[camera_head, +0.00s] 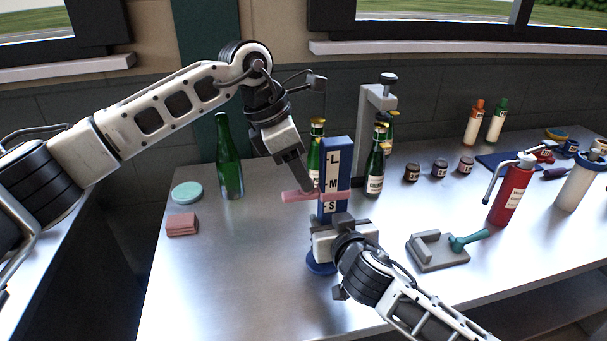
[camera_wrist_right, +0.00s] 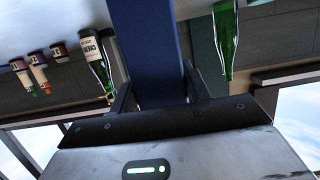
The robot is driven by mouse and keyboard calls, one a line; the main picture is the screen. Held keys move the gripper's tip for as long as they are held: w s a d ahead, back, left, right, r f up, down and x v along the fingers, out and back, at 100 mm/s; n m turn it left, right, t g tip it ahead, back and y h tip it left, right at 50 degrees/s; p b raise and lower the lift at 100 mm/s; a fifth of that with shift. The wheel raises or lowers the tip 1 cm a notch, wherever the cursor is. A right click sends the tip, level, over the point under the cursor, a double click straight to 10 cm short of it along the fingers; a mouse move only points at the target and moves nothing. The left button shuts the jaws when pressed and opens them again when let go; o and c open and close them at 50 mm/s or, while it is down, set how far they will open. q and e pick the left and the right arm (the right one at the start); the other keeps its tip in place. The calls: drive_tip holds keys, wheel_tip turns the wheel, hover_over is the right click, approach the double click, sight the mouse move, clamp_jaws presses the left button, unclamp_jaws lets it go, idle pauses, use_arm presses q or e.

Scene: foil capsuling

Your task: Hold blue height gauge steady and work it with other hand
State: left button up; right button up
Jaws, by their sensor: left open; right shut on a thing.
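The blue height gauge (camera_head: 341,160) stands upright on the table, with a white scale marked L, M and S and a round blue base (camera_head: 318,262). A pink sliding bar (camera_head: 300,196) crosses it near the S mark. My right gripper (camera_head: 335,222) is shut on the lower part of the gauge's post, below the bar. In the right wrist view the blue post (camera_wrist_right: 150,50) runs between its fingers. My left gripper (camera_head: 309,188) is open just above and at the left part of the pink bar. Whether its fingers touch the bar I cannot tell.
A green bottle (camera_head: 229,160) stands left; foil-topped bottles (camera_head: 375,170) stand behind the gauge by a grey stand (camera_head: 364,120). A grey fixture with teal lever (camera_head: 438,250), a red extinguisher-like bottle (camera_head: 511,192) and small jars (camera_head: 440,168) are to the right.

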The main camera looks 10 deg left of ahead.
use_arm(q)
drive_tip(key=shift+x, duration=0.95)
drive_tip(key=shift+c, duration=0.2)
clamp_jaws()
wheel_tip(320, 180, up, 9)
drive_tip(key=shift+f, duration=0.25)
drive_tip(key=shift+o, duration=0.2)
unclamp_jaws()
drive_tip(key=v, duration=1.2)
